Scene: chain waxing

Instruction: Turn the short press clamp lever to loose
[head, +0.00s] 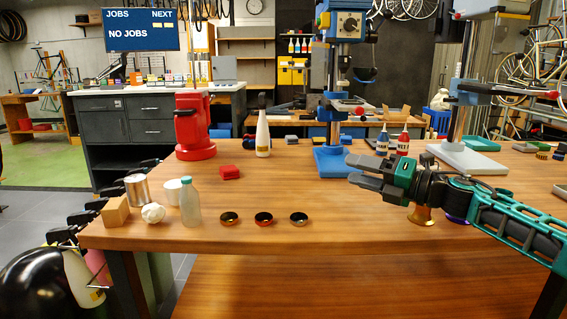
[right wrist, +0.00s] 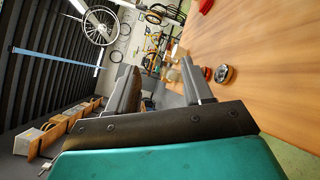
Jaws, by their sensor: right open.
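Two upright presses stand at the back of the wooden table. The other, at the right, has a pale base (head: 468,158) and a grey arm (head: 497,88) with a small red tip. Red-tipped parts show on both, but I cannot tell which is the short press's clamp lever or how it is set. My right gripper (head: 349,170) is over the table, in front of the blue base, fingers pointing left. It is open and empty; its spread fingers also show in the right wrist view (right wrist: 160,88). My left gripper is not in view.
A red machine (head: 195,125) and a white bottle (head: 263,135) stand at the back left. Several small round tins (head: 264,218) lie near the front edge, beside a clear bottle (head: 190,203). Two small bottles (head: 403,142) stand behind my right gripper.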

